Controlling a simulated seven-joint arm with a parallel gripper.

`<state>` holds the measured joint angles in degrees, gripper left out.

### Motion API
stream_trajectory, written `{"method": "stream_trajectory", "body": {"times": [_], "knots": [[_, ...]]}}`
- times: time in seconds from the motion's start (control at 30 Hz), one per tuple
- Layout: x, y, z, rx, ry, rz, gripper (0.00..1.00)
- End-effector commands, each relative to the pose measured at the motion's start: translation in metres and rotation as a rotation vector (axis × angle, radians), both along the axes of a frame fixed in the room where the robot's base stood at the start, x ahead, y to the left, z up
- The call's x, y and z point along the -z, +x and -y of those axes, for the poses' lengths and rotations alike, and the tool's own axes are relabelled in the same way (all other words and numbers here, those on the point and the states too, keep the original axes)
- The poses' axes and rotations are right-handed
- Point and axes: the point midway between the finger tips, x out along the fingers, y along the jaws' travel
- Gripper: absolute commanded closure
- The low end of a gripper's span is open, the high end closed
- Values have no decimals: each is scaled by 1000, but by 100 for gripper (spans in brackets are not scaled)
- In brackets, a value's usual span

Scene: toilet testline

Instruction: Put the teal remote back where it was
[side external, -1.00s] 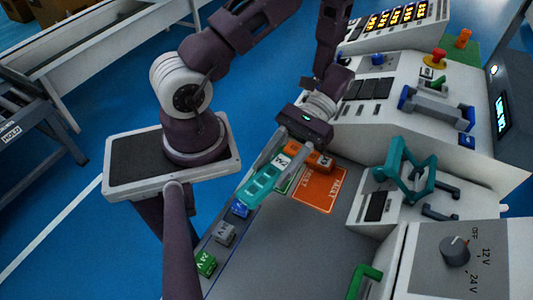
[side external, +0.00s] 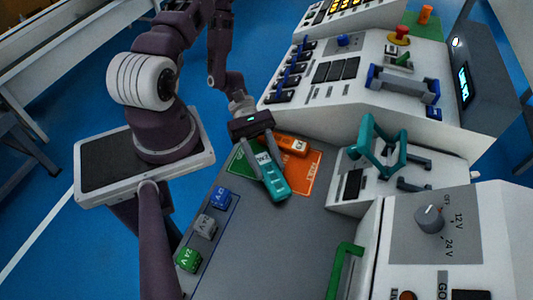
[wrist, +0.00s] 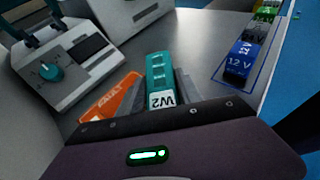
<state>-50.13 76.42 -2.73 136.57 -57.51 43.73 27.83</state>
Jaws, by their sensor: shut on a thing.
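The teal remote (side external: 279,188) is held between the fingers of my gripper (side external: 270,175), over the border of the green and orange mats. Its lower end points to the lower right in the side view. In the wrist view the teal remote (wrist: 157,72) stands between the finger sides, with a white W2 label at the end nearest the palm. My gripper (wrist: 165,95) is shut on it. I cannot tell whether the remote touches the surface below.
An orange remote (side external: 293,145) lies on the orange FAULT mat (side external: 311,178), close to my gripper. The green mat (side external: 238,163) is partly hidden. Blue (side external: 221,197), grey (side external: 205,226) and green (side external: 189,259) blocks sit in an outlined strip. The grey tabletop (side external: 265,245) is clear.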

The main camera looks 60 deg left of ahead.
Motion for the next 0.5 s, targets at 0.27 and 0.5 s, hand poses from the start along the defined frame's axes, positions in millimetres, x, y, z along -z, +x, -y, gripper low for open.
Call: {"method": "stream_trajectory", "body": {"times": [0.27, 0.5], "knots": [[7, 0, 0, 1, 0, 0, 100], [7, 0, 0, 1, 0, 1, 100]]}}
